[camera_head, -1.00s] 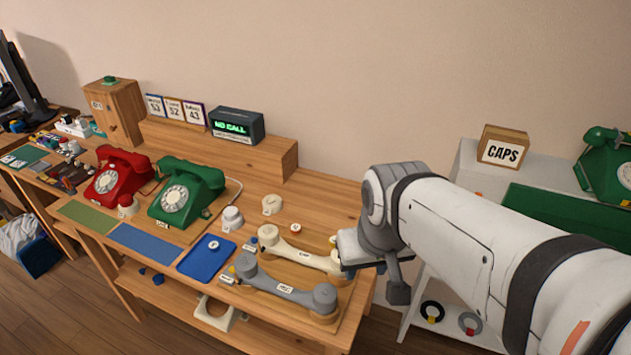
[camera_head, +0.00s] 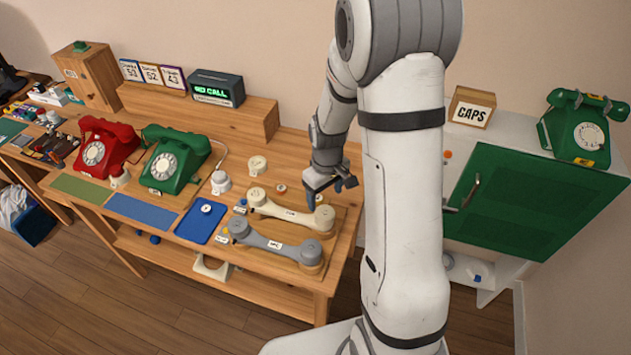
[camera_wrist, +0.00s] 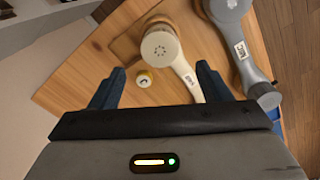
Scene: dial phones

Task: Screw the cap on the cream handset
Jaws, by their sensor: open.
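The cream handset (camera_head: 285,213) lies on a wooden board on the bench, behind the grey handset (camera_head: 275,245). In the wrist view a round end with small holes (camera_wrist: 160,48) faces up. A round cream piece (camera_head: 257,165), possibly the cap, lies apart behind the handset. My gripper (camera_head: 330,188) is open and empty above the bench, just behind the handset's right end.
A blue tray (camera_head: 190,226) with a small round piece lies left of the handsets. A red phone (camera_head: 105,150) and a green phone (camera_head: 175,158) stand further left.

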